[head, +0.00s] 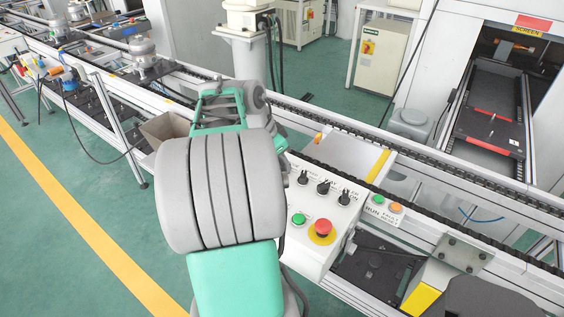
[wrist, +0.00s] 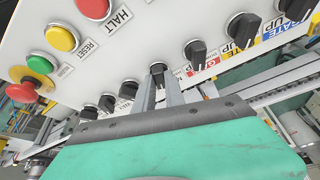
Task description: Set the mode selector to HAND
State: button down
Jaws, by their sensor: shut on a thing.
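A white control panel (wrist: 130,40) fills the top of the wrist view and carries a row of black selector knobs. My gripper (wrist: 161,84) has its two narrow fingers closed around one black selector knob (wrist: 158,69) near the middle of the row. The fingers hide part of this knob and its label, so I cannot read its setting or confirm that it is the mode selector. In the head view my arm covers my gripper. The panel box (head: 318,215) there shows several black knobs at its top.
Close by are a red emergency stop (head: 323,229) on a yellow disc and a green button (head: 298,218). In the wrist view, other black knobs (wrist: 195,50) stand beside the held one. A conveyor rail (head: 400,165) runs behind the panel.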

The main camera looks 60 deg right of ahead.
jog(key=n+b, duration=0.1)
jog(key=n+t+b, duration=0.1)
jog(key=n+b, duration=0.1)
jog(key=shift+s+f+n+h, duration=0.15)
jog(key=shift+n+h, duration=0.15)
jog(key=shift+h, duration=0.1)
jog(key=n+t+b, duration=0.2)
jog(key=n, duration=0.3)
jog(key=shift+s+b, duration=0.15)
jog(key=shift+b, duration=0.15)
jog(key=c, duration=1.4)
grip_release()
jog(key=shift+a+r, duration=0.1)
jog(key=shift+r, duration=0.15)
jog(key=v, duration=0.7)
jog(key=shift+r, duration=0.35)
